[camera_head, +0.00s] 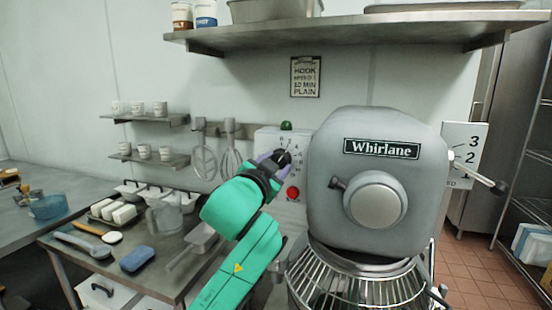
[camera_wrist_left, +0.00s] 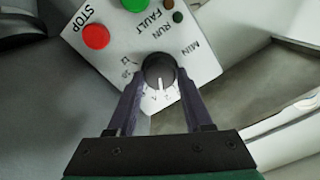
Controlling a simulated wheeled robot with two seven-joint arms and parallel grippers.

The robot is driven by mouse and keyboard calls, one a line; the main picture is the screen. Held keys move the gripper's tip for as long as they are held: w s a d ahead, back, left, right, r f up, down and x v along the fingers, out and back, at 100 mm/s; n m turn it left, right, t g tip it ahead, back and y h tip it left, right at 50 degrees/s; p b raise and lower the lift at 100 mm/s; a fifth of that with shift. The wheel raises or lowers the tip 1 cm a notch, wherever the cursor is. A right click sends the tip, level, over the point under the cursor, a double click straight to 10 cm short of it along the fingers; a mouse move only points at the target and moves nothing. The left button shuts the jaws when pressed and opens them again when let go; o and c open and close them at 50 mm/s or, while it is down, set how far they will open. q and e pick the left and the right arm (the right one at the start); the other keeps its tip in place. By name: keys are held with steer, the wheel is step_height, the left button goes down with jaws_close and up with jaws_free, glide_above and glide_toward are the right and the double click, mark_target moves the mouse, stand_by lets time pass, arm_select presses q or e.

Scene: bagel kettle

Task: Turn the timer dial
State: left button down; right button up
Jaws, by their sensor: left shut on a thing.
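The timer dial (camera_wrist_left: 158,70) is a round black knob with a white pointer line, on a white control panel (camera_wrist_left: 195,50) with a printed scale around it. In the wrist view the pointer points toward the bottom of the picture. My left gripper (camera_wrist_left: 160,80) is shut on the dial, one dark finger on each side. In the head view my left gripper (camera_head: 280,158) reaches the panel (camera_head: 262,141) beside the mixer, and its fingers hide part of the dial. My right gripper is not in view.
A red STOP button (camera_wrist_left: 96,36) and a green button (camera_wrist_left: 135,4) sit close to the dial. The big grey Whirlane mixer (camera_head: 375,150) stands just right of my left gripper. A table (camera_head: 190,285) with tools and containers is at lower left.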

arm_select(q)
steer(key=m+p, duration=0.1)
steer(key=m, duration=0.1)
steer(key=m+p, duration=0.1)
steer(key=m, duration=0.1)
steer(key=shift+r+m+p, duration=0.2)
steer(key=shift+m+p, duration=0.15)
steer(key=shift+m, duration=0.05)
steer(key=m+p, duration=0.3)
steer(key=m, duration=0.1)
steer(key=m+p, duration=0.3)
steer(key=m, duration=0.2)
steer(key=shift+f+m+p, duration=0.2)
steer(key=shift+m+p, duration=1.1)
steer(key=shift+m, duration=0.5)
steer(key=shift+c, duration=1.5)
jaws_free()
